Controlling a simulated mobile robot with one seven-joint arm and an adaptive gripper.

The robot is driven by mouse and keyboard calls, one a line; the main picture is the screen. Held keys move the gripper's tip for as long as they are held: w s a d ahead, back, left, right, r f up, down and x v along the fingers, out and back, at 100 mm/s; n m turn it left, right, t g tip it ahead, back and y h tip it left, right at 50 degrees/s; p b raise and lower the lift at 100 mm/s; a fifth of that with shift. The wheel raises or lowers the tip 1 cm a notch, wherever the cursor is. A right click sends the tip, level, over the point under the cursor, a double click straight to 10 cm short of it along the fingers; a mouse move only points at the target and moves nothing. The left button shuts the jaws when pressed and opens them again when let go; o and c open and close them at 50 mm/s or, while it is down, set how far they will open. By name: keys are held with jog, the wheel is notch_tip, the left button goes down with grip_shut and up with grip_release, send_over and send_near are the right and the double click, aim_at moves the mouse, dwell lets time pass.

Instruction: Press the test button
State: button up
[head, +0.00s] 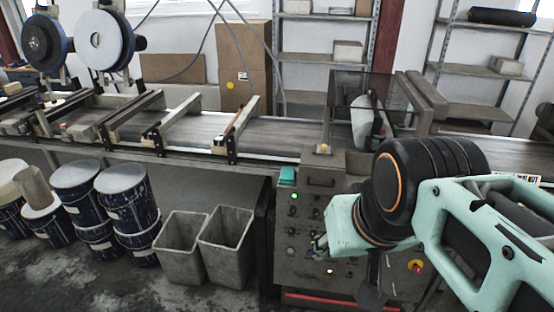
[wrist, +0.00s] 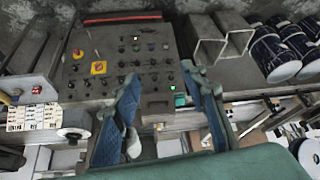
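The control panel (head: 296,235) is a grey box front with several small knobs and buttons, below the conveyor in the head view. It also shows, turned over, in the wrist view (wrist: 112,50). I cannot read any label, so I cannot tell which is the test button. My gripper (wrist: 167,84) is open and empty, its blue-padded fingers apart in front of the panel. In the head view my arm hides part of the panel.
A red emergency stop on yellow (head: 416,267) sits at the panel's right. The conveyor (head: 290,132) runs behind and above. Two empty grey bins (head: 226,245) and several blue drums (head: 127,205) stand left of the panel. The floor in front of the bins is clear.

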grip_shut()
dwell(1.5)
